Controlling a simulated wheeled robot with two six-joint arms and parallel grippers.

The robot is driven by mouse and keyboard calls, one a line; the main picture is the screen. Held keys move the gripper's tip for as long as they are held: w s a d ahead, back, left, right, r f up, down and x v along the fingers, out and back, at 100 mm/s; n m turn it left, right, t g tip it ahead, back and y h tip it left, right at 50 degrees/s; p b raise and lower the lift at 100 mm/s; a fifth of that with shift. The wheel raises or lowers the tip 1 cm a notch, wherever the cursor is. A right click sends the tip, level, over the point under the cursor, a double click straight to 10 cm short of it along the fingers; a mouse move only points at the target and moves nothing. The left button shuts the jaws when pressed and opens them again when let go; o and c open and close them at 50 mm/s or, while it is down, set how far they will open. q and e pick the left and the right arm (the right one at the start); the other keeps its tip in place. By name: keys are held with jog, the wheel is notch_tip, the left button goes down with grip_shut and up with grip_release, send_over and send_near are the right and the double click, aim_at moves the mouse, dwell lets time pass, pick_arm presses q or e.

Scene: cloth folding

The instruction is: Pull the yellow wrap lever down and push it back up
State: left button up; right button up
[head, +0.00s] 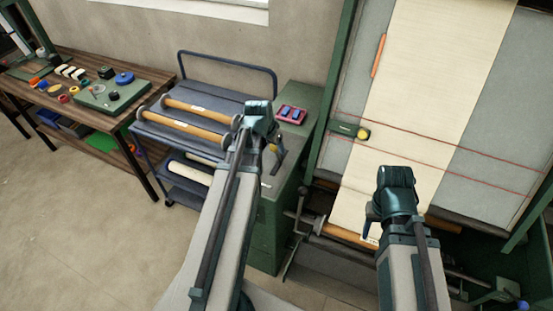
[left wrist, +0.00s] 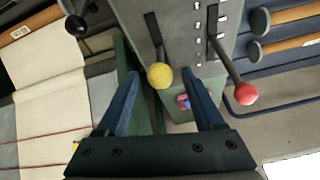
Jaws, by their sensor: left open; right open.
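The yellow wrap lever has a round yellow knob (left wrist: 159,76) on a dark stem that comes out of a slot in a grey-green panel (left wrist: 180,40). My left gripper (left wrist: 160,84) is open, and the knob shows between its two blue fingertips. I cannot tell whether a finger touches it. In the head view my left gripper (head: 277,158) is over the green cabinet and hides most of the lever; a bit of yellow (head: 272,147) shows beside it. My right gripper (head: 371,216) is open and empty in front of the loom's lower rollers.
The loom's cream cloth (head: 425,80) is at right. A blue cart (head: 205,85) with rollers and a wooden workbench (head: 130,125) stand left.

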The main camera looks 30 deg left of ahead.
aim_at(277, 156)
pick_arm(q)
jog(key=b+x, duration=0.6)
jog(key=x, duration=0.1)
jog(key=shift+w+f, duration=0.15)
jog(key=shift+f, duration=0.2)
jog(key=shift+r, duration=0.1)
grip_shut()
dwell(0.9)
